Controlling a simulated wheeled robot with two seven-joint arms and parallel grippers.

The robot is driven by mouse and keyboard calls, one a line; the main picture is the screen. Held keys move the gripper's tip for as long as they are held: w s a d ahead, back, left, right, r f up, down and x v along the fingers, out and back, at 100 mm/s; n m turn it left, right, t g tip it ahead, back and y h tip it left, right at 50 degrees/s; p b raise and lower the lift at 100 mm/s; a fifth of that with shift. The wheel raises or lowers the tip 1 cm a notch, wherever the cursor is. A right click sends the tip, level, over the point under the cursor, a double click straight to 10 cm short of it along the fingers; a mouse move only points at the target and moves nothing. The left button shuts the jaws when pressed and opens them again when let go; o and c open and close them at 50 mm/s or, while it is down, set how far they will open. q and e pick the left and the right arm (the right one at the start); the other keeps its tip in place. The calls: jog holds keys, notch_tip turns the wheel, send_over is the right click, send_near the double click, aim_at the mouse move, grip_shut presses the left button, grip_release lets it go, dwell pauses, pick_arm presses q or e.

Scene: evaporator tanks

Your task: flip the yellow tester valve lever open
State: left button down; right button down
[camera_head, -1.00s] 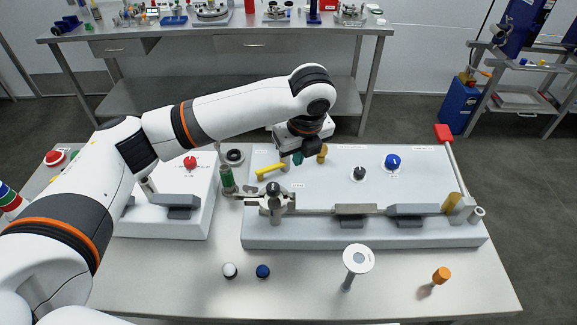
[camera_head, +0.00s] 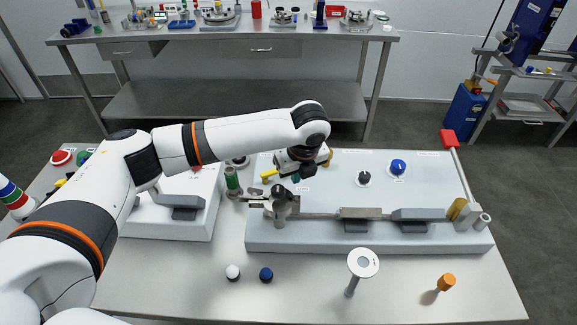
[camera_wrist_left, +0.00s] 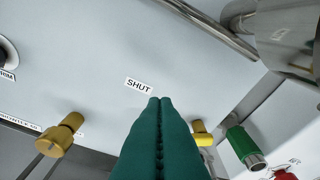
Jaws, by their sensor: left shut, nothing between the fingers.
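The yellow tester valve lever (camera_head: 269,174) is at the back left of the large grey panel (camera_head: 420,180). My gripper covers part of it in the head view. In the left wrist view a yellow piece (camera_wrist_left: 203,138), likely this lever, shows just right of my fingers and is partly hidden behind them. My left gripper (camera_head: 296,178) is low over the panel, right of the lever. Its green fingers (camera_wrist_left: 160,101) are shut with nothing between them, their tips near a "SHUT" label (camera_wrist_left: 138,86). I cannot tell whether they touch the lever. My right gripper is not in view.
A green cylinder (camera_head: 232,180) stands left of the lever. A brass-yellow knob (camera_wrist_left: 62,135) stands behind my gripper. Black (camera_head: 364,178) and blue (camera_head: 398,167) knobs are to the right.

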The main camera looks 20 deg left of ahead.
aim_at(276, 174)
pick_arm(q)
jog(key=x, duration=0.3)
jog(key=shift+w+a+r+p, duration=0.1)
jog(key=shift+w+a+p, duration=0.1)
jog(key=shift+p, duration=0.2)
jog(key=shift+w+a+p, duration=0.4)
jog(key=shift+w+a, duration=0.35)
jog(key=shift+w, duration=0.15)
jog(key=shift+w+a, duration=0.35)
jog(key=shift+w, duration=0.05)
jog(key=shift+w+n+p, duration=0.2)
jog(key=shift+n+p, duration=0.2)
jog(key=shift+p, duration=0.15)
jog(key=shift+w+a+n, duration=0.1)
jog(key=shift+w+n, duration=0.05)
jog(key=shift+n, duration=0.15)
